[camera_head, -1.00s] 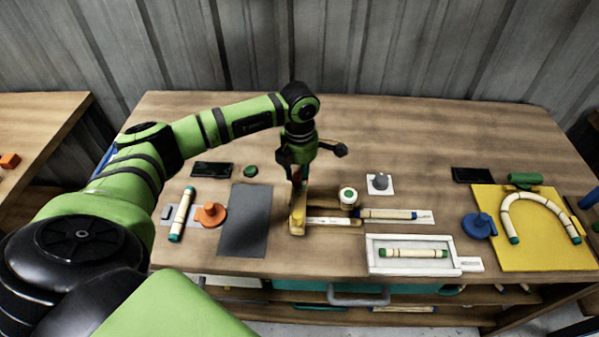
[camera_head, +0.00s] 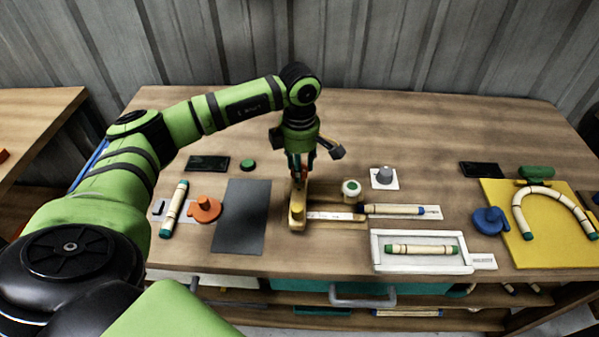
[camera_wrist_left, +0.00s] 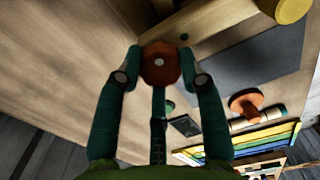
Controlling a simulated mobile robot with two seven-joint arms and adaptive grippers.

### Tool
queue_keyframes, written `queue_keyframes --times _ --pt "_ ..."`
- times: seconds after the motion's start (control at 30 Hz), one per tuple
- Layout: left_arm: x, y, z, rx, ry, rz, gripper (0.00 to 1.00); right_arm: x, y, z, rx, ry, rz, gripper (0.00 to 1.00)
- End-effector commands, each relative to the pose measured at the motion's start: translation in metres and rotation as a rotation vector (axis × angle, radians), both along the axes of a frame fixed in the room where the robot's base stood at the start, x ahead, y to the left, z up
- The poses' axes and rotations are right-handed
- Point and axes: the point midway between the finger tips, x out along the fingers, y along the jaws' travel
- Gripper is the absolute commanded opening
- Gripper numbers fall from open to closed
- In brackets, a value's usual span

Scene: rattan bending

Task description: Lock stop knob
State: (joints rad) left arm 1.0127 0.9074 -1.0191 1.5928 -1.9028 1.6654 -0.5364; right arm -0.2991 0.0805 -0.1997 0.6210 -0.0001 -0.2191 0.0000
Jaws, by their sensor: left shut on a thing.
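An orange-red, many-sided knob (camera_wrist_left: 161,64) sits between the two fingertips of my left gripper (camera_wrist_left: 161,78) in the left wrist view. The fingers press on it from both sides. In the head view my left gripper (camera_head: 300,170) points down at the far end of a wooden bending jig (camera_head: 335,216), and the knob is mostly hidden there by the fingers. A yellow round peg shows on the jig (camera_head: 297,211), and in the left wrist view a yellow peg (camera_wrist_left: 291,9) is at the top right. My right gripper is not in view.
A white-and-green round piece (camera_head: 351,187) and a rattan rod (camera_head: 394,209) are right of the jig. A grey mat (camera_head: 242,220) and an orange clamp-like piece (camera_head: 204,209) lie left. A white tray (camera_head: 375,251) is in front.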

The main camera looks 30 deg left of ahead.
Motion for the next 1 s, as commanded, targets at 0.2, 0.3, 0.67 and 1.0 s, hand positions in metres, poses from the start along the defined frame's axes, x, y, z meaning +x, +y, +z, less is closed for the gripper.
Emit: queue_keyframes --times 0.2,0.3,0.67,1.0 --pt "-0.001 0.000 -0.007 0.002 0.004 -0.205 0.06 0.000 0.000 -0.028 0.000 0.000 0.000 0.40" --pt "-0.001 0.000 -0.006 0.003 0.004 -0.301 0.06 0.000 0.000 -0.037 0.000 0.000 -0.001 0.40" --pt "-0.002 0.000 -0.006 0.001 0.006 -0.643 0.06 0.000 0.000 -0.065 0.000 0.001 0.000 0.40" --pt "-0.002 0.000 -0.005 0.000 0.009 -0.918 0.06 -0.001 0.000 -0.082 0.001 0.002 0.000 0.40"
